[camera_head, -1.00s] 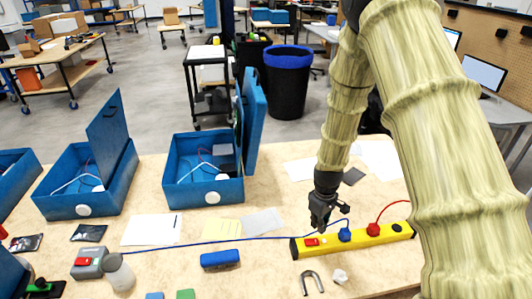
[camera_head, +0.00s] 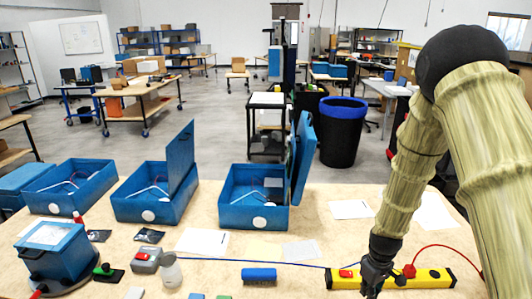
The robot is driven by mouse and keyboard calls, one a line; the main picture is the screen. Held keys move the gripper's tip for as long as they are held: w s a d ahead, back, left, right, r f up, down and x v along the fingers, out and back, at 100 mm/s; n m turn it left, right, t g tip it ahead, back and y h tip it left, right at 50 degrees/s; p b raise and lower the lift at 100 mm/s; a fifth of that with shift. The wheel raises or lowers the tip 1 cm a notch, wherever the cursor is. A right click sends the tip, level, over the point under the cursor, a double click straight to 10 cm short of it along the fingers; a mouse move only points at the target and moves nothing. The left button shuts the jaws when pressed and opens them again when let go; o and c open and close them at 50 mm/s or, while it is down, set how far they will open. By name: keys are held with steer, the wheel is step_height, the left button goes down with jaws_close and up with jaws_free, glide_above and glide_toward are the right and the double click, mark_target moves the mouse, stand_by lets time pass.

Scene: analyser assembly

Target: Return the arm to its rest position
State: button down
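My arm, in a pale ribbed cover, comes in from the right in the head view and bends down at the wrist. My dark gripper (camera_head: 374,284) points down over the yellow power strip (camera_head: 436,277) near the table's front edge. The fingers are small and dark against the strip, so I cannot tell whether they are open or shut, or touching it. A red plug (camera_head: 409,271) sits in the strip just right of the gripper. A blue cable (camera_head: 300,263) runs to the strip and goes out of sight behind the gripper.
Open blue boxes (camera_head: 255,214) stand across the table (camera_head: 325,215). Papers (camera_head: 350,209) lie behind the strip. A black bin (camera_head: 342,140) stands beyond the table.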

steer(key=shift+m, duration=0.3)
steer(key=s+f, duration=0.1)
steer(key=f, duration=0.1)
steer(key=s+f, duration=0.1)
steer(key=f, duration=0.1)
steer(key=s+a+f+b, duration=0.1)
steer(key=f, duration=0.1)
steer(key=s+a+f+m+b, duration=0.1)
steer(key=s+a+f+b, duration=0.1)
steer(key=s+f, duration=0.4)
steer(key=s+a+f+m+b, duration=0.2)
steer(key=s+f, duration=0.4)
steer(key=s, duration=0.8)
steer(key=s+a+f+m+b, duration=0.2)
steer(key=s+a+f, duration=0.2)
steer(key=s, duration=0.7)
step_height(320, 180, down, 3)
steer(key=shift+r, duration=0.2)
steer(key=shift+d, duration=0.1)
